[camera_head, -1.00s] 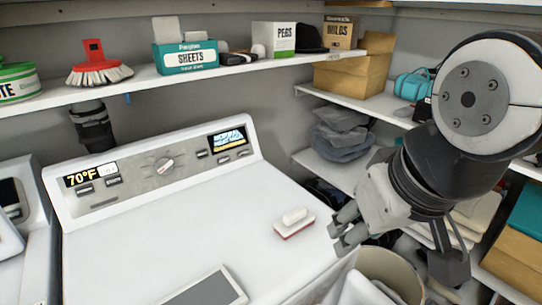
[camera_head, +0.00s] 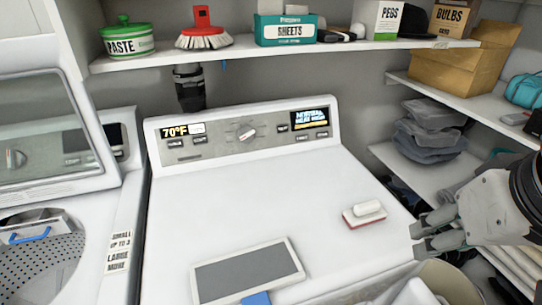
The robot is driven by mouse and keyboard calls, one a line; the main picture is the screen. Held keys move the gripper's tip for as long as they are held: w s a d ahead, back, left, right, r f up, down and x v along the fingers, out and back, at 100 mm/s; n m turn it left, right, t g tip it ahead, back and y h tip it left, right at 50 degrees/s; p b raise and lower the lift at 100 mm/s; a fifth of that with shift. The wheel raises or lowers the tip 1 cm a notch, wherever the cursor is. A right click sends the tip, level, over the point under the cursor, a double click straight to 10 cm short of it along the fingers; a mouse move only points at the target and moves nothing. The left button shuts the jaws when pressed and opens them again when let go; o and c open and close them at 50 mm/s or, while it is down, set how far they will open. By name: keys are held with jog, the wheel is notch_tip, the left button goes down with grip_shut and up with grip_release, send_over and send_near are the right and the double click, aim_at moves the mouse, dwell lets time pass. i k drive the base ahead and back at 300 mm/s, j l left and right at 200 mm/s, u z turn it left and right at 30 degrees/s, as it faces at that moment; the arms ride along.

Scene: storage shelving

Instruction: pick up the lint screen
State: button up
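The lint screen (camera_head: 248,272) lies flat on the white dryer top (camera_head: 300,205), near its front edge. It has a grey mesh panel, a pale frame and a blue tab (camera_head: 257,298), which the bottom edge of the picture cuts off. My gripper (camera_head: 416,239) is at the right, by the right edge of the dryer. Its two fingers point left and are apart with nothing visible between them. It is well to the right of the lint screen and not touching it.
A white and red brush (camera_head: 365,214) lies on the dryer between the lint screen and my gripper. A bin (camera_head: 455,284) stands at the lower right. A shelf (camera_head: 140,61) with boxes runs above. An open washer (camera_head: 60,225) stands left. The dryer's middle is clear.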

aim_at(246, 276)
jog(key=k+l+z, duration=0.2)
jog(key=k, duration=0.45)
jog(key=j+z, duration=0.2)
jog(key=z, duration=0.25)
jog(key=k+j+z, duration=0.15)
jog(key=z, duration=0.25)
jog(key=k+j+z, duration=0.1)
jog(key=z, duration=0.35)
jog(key=k+j, duration=0.85)
jog(key=k, duration=0.1)
